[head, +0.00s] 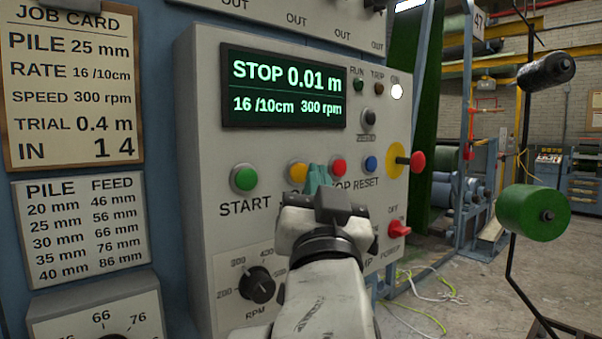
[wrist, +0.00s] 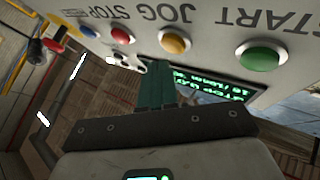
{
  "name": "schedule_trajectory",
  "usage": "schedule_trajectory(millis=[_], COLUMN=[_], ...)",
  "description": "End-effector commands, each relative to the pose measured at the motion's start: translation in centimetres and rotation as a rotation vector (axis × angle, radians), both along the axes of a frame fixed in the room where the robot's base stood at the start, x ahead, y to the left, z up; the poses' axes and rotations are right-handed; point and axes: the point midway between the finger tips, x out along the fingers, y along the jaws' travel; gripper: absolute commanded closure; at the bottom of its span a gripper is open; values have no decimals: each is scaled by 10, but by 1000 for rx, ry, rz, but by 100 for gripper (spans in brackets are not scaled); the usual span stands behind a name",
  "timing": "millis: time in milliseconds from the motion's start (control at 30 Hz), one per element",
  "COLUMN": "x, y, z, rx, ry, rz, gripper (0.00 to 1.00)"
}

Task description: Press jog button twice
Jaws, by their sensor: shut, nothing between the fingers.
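The jog button is a yellow dome (head: 298,172) in a metal ring on the grey control panel (head: 215,100), between the green START button (head: 244,178) and the red STOP button (head: 338,167). In the wrist view the yellow button (wrist: 174,42) shows whole under an upside-down JOG label. My gripper (head: 318,176) has teal fingers shut together with nothing between them. In the head view the fingers overlap the button's lower right side and hide most of its label. In the wrist view the fingertips (wrist: 153,66) lie beside the yellow button; I cannot tell whether they touch the panel.
The display (head: 284,88) reads STOP, 0.01 m, 16/10cm, 300 rpm. A blue RESET button (head: 371,164) and a red knob on a yellow disc (head: 417,161) are right of STOP. An RPM dial (head: 257,284) sits below. A job card (head: 60,85) hangs left.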

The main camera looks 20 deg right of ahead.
Motion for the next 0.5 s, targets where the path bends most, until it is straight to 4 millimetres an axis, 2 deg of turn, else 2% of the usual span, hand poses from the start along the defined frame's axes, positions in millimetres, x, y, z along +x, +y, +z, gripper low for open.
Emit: schedule_trajectory(millis=[167, 500], x=[-7, -36], y=[-2, -12], z=[1, 1], rx=[0, 1], ry=[-1, -1], rz=[-1, 0], gripper=[100, 100])
